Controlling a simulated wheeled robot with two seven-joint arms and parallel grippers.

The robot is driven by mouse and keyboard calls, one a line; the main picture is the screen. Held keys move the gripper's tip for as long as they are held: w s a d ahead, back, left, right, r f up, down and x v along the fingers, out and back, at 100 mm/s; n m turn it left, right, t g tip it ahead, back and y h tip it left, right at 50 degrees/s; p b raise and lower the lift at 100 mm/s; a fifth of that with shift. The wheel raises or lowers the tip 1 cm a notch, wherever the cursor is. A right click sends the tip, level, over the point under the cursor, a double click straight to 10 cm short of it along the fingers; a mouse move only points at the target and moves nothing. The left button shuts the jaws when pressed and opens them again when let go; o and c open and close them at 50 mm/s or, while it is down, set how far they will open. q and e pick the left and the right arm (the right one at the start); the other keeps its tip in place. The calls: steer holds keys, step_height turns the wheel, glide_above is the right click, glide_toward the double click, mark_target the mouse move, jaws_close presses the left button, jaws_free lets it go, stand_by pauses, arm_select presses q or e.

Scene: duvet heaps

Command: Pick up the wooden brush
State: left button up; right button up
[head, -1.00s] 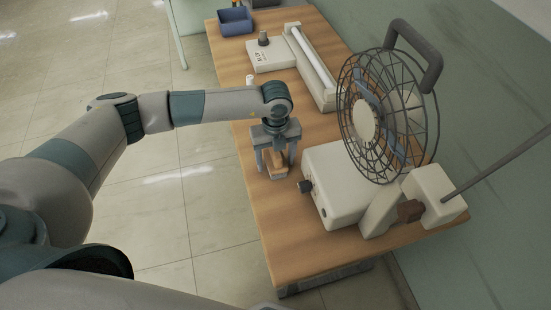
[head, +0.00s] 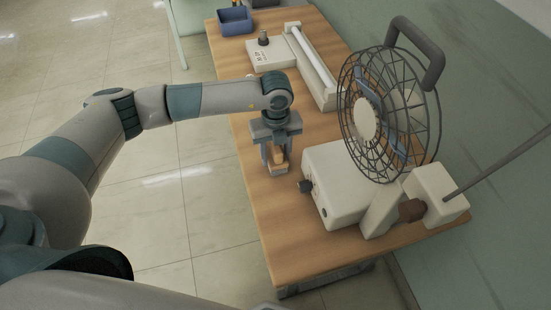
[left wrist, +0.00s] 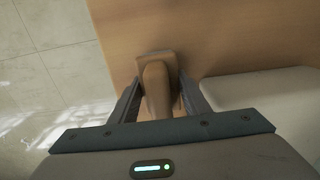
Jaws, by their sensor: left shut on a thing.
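The wooden brush (head: 279,168) is a small tan block with a raised wooden grip, near the left edge of the wooden table (head: 290,252). My left gripper (head: 277,165) points down over it and is shut on it, with a finger on each side. In the left wrist view, the brush (left wrist: 157,88) lies between the two fingers (left wrist: 158,100). I cannot tell whether the brush touches the table. My right gripper is not in view.
A wire-caged fan (head: 385,118) with a cream base box (head: 335,185) stands close to the right of the brush. A cream device with a long roller (head: 310,65), a small cream box (head: 270,54) and a blue bin (head: 235,20) stand farther back. The table's front is clear.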

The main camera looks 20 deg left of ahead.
arm_select(q)
step_height(320, 180, up, 8)
steer(key=shift+b, duration=1.2)
steer(key=o, duration=0.4)
steer(key=shift+c, duration=1.1)
